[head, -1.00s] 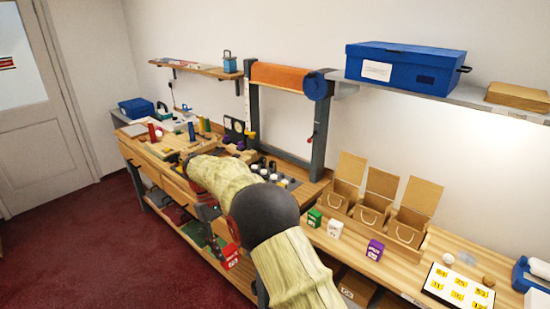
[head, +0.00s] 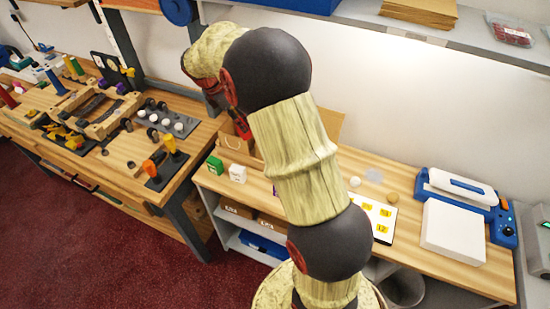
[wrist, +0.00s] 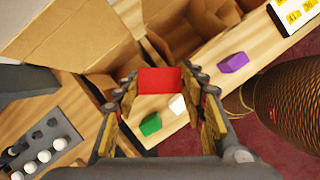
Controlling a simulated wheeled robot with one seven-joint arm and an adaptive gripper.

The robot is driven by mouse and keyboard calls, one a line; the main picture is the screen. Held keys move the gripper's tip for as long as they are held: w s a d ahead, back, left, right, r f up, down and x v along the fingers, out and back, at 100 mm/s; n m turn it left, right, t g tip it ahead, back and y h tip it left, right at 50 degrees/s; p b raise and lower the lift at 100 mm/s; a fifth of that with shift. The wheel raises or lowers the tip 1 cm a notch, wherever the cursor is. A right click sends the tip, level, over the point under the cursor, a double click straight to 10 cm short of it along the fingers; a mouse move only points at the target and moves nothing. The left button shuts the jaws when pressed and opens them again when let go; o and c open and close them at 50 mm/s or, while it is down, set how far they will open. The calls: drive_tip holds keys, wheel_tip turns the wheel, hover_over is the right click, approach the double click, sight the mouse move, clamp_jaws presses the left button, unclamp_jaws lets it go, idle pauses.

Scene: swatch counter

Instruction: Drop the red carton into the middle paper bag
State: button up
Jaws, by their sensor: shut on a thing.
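The red carton (wrist: 160,80) is between the fingertips of my gripper (wrist: 162,90) in the wrist view. The gripper is shut on it and holds it up, above the counter and close to the paper bags. Open brown bags with raised flaps show there: a large near one (wrist: 75,45) at the upper left, another (wrist: 165,38) at the top centre, and part of a third (wrist: 214,13). I cannot tell whether the carton is over a bag opening.
A green carton (wrist: 150,124), a white carton (wrist: 177,104) and a purple carton (wrist: 232,63) stand on the counter in front of the bags. A number card (head: 377,216) and a blue-and-white device (head: 462,190) are at the right. A shelf (head: 365,30) runs above.

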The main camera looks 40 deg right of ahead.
drive_tip(key=s+d+f+n+t, duration=0.3)
drive_tip(key=s+d+f+n, duration=0.2)
drive_tip(key=s+d+n, duration=0.3)
wheel_tip(320, 180, down, 9)
drive_tip(key=b, duration=0.3)
drive_tip(key=shift+w+d+f+m, duration=0.15)
drive_tip(key=shift+w+d+m, duration=0.05)
drive_tip(key=shift+d+m, duration=0.1)
drive_tip(key=shift+f, duration=0.1)
drive_tip(key=shift+f, duration=0.35)
drive_tip(key=shift+f, duration=0.15)
drive_tip(key=o, duration=1.2)
drive_tip(key=shift+o, duration=0.5)
